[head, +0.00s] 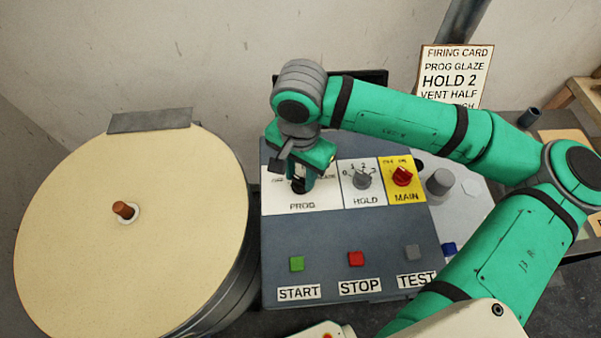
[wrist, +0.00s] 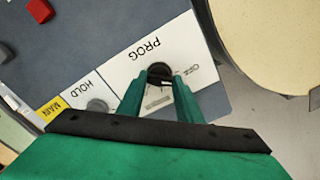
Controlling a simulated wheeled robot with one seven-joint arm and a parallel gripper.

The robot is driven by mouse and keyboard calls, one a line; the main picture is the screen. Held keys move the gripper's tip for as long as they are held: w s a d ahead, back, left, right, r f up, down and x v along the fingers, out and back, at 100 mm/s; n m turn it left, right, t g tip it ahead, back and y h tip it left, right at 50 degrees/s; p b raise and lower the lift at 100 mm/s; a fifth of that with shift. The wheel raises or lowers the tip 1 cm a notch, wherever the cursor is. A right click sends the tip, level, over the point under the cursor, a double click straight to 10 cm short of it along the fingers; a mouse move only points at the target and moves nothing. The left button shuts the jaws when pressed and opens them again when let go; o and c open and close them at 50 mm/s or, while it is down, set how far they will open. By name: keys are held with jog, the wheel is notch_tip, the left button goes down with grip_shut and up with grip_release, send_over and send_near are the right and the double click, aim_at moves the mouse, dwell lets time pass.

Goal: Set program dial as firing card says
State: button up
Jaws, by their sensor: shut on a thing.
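The firing card (head: 455,75) stands behind the panel in the head view. It reads PROG GLAZE, HOLD 2 and VENT HALF; my arm partly covers its last line. The black program dial (wrist: 159,71) sits on the white PROG plate (wrist: 130,62), which also shows in the head view (head: 302,207). My gripper (head: 299,182) is over this dial from above, its two green fingers (wrist: 161,78) shut on the dial's sides. The dial's pointer is not clear. The small setting labels beside it are partly hidden and hard to read.
Right of PROG are the grey HOLD dial (head: 363,179) and the red MAIN switch (head: 402,176). START (head: 297,264), STOP (head: 356,258) and TEST (head: 412,252) buttons lie along the panel's front.

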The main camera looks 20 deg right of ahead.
jog(key=m, duration=0.5)
jog(key=shift+m, duration=0.3)
jog(key=m, duration=0.6)
jog(key=shift+d, duration=0.1)
jog(key=m, duration=0.6)
jog(key=shift+m, duration=0.3)
jog(key=m, duration=0.3)
jog(key=shift+w, duration=0.1)
jog(key=shift+m, duration=1.3)
jog(key=shift+s, duration=0.2)
jog(key=o, duration=1)
jog(key=shift+o, duration=0.2)
jog(key=shift+w+r, duration=0.1)
